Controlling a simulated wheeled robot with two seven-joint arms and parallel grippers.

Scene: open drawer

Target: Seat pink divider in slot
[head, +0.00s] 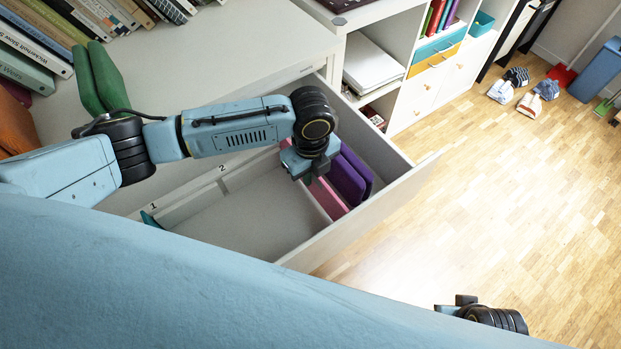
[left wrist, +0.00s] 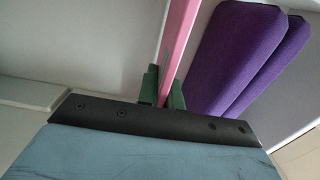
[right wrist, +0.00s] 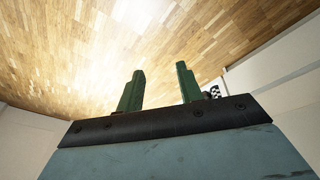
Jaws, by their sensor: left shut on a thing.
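The pink divider (head: 328,198) stands in the open drawer (head: 345,232), running from the drawer's back toward its front. My left gripper (head: 310,177) is over its back part. In the left wrist view the left gripper (left wrist: 162,88) is shut on the pink divider (left wrist: 181,38), with green fingers on both sides of it. The divider's lower edge and the slot under it are hidden, so I cannot tell how deep it sits. My right gripper (right wrist: 160,92) is open and empty, away from the drawer over the floor side.
Purple items (head: 349,180) lie in the drawer just right of the divider. The compartment floor (head: 245,212) to its left is bare. A teal piece (head: 150,219) shows at the left end. Labels 1 and 2 mark the back rim. Wooden floor (head: 450,210) lies open at right.

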